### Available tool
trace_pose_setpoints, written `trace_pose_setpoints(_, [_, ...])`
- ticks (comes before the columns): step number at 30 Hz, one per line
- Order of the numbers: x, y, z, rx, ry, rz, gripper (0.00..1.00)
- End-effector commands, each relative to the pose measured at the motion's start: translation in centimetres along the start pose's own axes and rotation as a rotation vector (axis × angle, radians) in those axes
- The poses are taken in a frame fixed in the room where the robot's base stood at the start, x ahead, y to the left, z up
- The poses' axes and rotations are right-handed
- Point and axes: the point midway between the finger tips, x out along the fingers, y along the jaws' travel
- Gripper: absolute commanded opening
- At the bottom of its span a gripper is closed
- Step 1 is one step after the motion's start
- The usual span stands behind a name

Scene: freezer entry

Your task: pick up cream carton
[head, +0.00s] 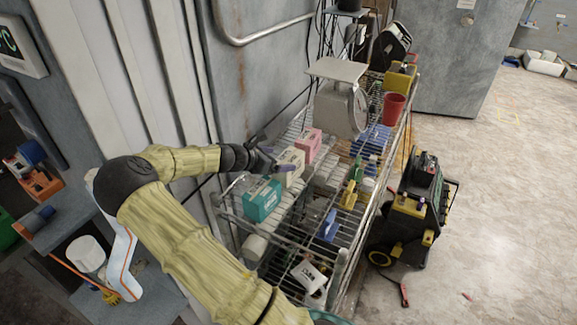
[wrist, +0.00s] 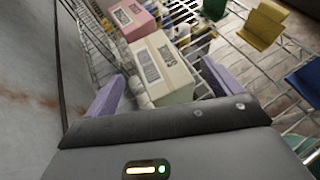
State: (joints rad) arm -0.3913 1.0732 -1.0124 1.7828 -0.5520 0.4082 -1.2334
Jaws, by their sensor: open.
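The cream carton (head: 290,165) stands on the top wire shelf between a teal carton (head: 262,200) and a pink carton (head: 308,146). In the wrist view the cream carton (wrist: 160,70) lies ahead of my gripper (wrist: 160,88), roughly between its two purple fingers. The fingers are spread apart, with the near part of the carton close to the gap between them. I cannot tell whether either finger touches it. In the head view my gripper (head: 280,169) is at the cream carton and hides part of it.
A kitchen scale (head: 341,105) stands behind the cartons, with a red cup (head: 393,109) to its right. The pink carton (wrist: 132,18) is close beyond the cream one. The wall (wrist: 30,90) runs along the left. A black and yellow machine (head: 412,210) stands on the floor right of the rack.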

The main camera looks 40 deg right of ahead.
Motion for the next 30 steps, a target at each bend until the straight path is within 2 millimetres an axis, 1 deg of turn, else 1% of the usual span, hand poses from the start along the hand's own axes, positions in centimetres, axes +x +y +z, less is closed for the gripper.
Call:
trace_pose_setpoints(1, [0.8, -0.1, 0.4, -0.001, -0.002, -0.003, 0.91])
trace_pose_setpoints(3, [1.8, 0.0, 0.3, -0.001, -0.002, -0.002, 0.91])
trace_pose_setpoints(7, [3.1, 0.0, 0.2, 0.0, 0.0, -0.001, 0.91])
trace_pose_setpoints(23, [3.2, 0.1, 0.1, 0.001, 0.001, 0.001, 0.91])
trace_pose_setpoints(24, [3.2, 0.1, 0.1, 0.001, 0.001, 0.001, 0.87])
trace_pose_setpoints(26, [3.2, 0.1, 0.1, 0.0, 0.001, 0.001, 0.75])
trace_pose_setpoints(27, [3.2, 0.1, 0.1, 0.001, 0.001, 0.001, 0.67])
trace_pose_setpoints(29, [3.2, 0.1, 0.1, 0.001, 0.001, 0.001, 0.55])
trace_pose_setpoints(30, [3.2, 0.1, 0.1, 0.001, 0.001, 0.001, 0.48])
